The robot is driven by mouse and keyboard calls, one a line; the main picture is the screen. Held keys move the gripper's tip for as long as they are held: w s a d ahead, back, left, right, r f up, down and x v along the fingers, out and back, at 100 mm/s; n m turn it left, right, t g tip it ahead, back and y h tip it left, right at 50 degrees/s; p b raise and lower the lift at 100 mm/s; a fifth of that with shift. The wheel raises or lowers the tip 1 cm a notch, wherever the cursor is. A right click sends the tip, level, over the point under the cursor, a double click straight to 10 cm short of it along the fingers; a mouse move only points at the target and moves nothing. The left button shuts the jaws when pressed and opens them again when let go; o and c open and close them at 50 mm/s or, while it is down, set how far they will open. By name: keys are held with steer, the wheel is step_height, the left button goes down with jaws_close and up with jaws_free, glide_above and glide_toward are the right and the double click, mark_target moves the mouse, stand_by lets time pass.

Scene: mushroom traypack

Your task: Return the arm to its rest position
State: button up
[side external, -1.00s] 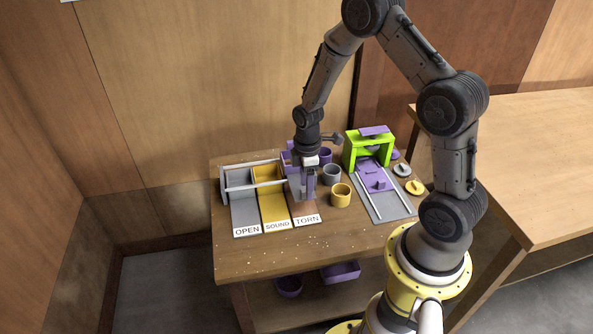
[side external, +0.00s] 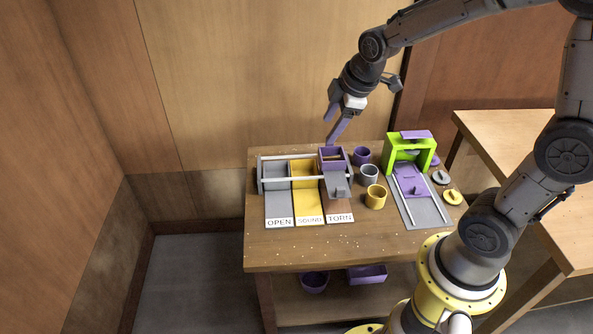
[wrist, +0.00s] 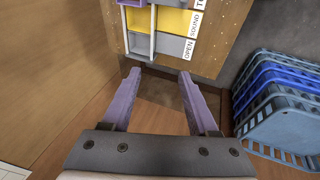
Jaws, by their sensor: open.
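My gripper (side external: 333,128) is raised in the air behind the sorting rack, with its purple fingers pointing down. It is open and empty. In the wrist view its two fingers (wrist: 160,74) stand well apart with nothing between them. A grey piece (side external: 337,184) sits over the upper part of the TORN lane, below a purple bin (side external: 332,155). The wrist view shows part of the rack at its top edge.
Purple (side external: 361,156), grey (side external: 369,175) and yellow (side external: 376,197) cups stand right of the rack. A green press-like frame (side external: 410,148) stands further right. Blue crates (wrist: 285,85) are stacked at the right of the wrist view. A second table (side external: 520,145) is at right.

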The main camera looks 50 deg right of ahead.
steer(key=s+a+r+m+t, duration=0.2)
steer(key=s+a+r+m, duration=0.2)
steer(key=s+r, duration=0.65)
steer(key=s+a+f+m+g, duration=0.1)
steer(key=s+f+m, duration=0.2)
steer(key=s, duration=0.6)
steer(key=shift+s+f+m+y, duration=0.15)
steer(key=shift+f+m+y, duration=0.2)
steer(key=shift+m, duration=0.85)
